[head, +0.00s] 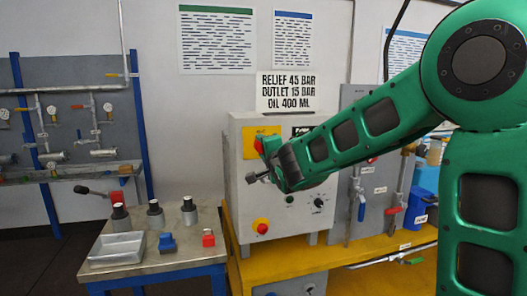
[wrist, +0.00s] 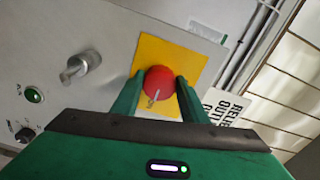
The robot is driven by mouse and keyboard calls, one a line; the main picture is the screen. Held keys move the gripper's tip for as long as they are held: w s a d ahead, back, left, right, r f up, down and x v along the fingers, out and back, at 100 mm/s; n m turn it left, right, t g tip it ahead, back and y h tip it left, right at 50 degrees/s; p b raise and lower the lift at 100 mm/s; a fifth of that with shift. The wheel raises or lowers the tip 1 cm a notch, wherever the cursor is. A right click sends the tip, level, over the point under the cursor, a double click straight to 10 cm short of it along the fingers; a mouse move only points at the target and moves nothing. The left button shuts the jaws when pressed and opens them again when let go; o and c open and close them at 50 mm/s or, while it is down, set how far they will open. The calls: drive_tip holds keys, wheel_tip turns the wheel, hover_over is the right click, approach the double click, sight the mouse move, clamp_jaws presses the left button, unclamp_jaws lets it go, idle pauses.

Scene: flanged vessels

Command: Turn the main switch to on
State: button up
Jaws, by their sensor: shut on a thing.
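The main switch is a red rotary knob (wrist: 160,80) on a yellow square plate (wrist: 189,58), and a pale pointer mark shows on it. In the head view the red knob (head: 258,146) sits on its yellow plate (head: 250,134) at the upper left of the grey control cabinet (head: 234,185). My gripper (wrist: 160,86) has one green finger on each side of the knob and is shut on it. In the head view my gripper (head: 267,150) covers part of the knob and plate.
A red stop button on yellow (head: 261,226) sits lower on the cabinet. A metal knob (wrist: 80,67) and a green button (wrist: 34,94) lie beside the switch. A bench with a metal tray (head: 117,249) and several small parts stands left.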

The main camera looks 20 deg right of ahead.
drive_tip(key=shift+d+f, duration=0.2)
drive_tip(key=shift+d, duration=0.1)
drive_tip(key=o, duration=1.1)
drive_tip(key=shift+c, duration=0.2)
drive_tip(key=shift+a+r, duration=0.1)
drive_tip(key=shift+s+a, duration=0.1)
drive_tip(key=s, duration=1)
drive_tip(key=shift+s, duration=0.25)
